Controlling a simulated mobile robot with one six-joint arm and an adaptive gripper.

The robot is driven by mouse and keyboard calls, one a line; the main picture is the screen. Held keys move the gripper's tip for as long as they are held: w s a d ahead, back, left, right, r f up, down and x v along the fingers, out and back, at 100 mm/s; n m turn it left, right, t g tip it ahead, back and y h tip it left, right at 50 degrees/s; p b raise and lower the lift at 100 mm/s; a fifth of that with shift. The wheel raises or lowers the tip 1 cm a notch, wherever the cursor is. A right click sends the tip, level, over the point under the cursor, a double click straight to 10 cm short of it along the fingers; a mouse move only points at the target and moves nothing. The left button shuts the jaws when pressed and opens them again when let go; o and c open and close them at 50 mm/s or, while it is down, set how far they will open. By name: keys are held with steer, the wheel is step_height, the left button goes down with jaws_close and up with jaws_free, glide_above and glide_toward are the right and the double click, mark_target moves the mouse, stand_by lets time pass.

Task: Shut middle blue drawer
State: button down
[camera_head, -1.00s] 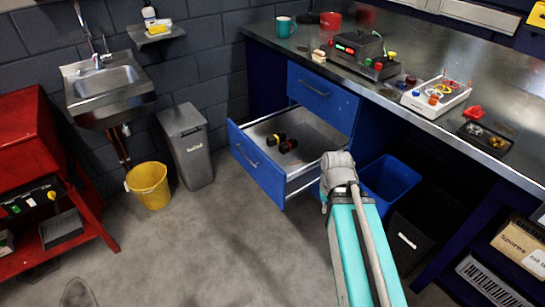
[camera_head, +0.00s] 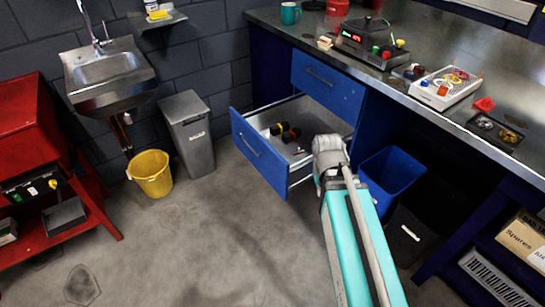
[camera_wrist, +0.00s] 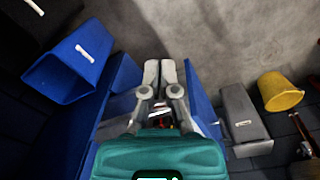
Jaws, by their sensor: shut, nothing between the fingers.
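The blue drawer (camera_head: 258,154) stands pulled out below a shut blue drawer (camera_head: 327,85) under the bench. Small dark, red and yellow items lie inside it. My arm reaches toward the drawer's right side in the head view, where my gripper itself is hidden behind the arm. In the wrist view my gripper (camera_wrist: 160,68) is shut and empty, with its fingers just left of the drawer's blue front panel (camera_wrist: 201,96). Part of the drawer's inside shows behind the finger bases. I cannot tell whether the fingers touch the drawer.
A blue bin (camera_head: 389,180) stands right of the drawer under the bench (camera_head: 440,62). A grey bin (camera_head: 188,133) and a yellow bucket (camera_head: 151,173) stand left of it. A red cart (camera_head: 28,125) is at far left. The floor before the drawer is clear.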

steer(key=w+a+n+t+h+b, duration=0.2)
steer(key=w+a+n+h+b, duration=0.1)
steer(key=w+a+n, duration=0.6)
steer(key=w+a+f+n+t+h+b, duration=0.1)
steer(key=w+a+n+t+h+b, duration=0.2)
steer(key=w+a+n, duration=0.6)
steer(key=a+n, duration=0.5)
steer(key=a, duration=0.2)
steer(key=shift+f+h+b, duration=0.25)
steer(key=shift+h+b, duration=0.05)
steer(key=shift+h, duration=0.1)
steer(key=shift+f, duration=0.15)
steer(key=b, duration=0.7)
glide_toward(275, 157)
steer(key=x, duration=0.5)
steer(key=shift+s+f, duration=0.1)
steer(key=shift+f, duration=0.5)
steer(key=shift+w+d, duration=0.35)
steer(key=shift+d, duration=0.2)
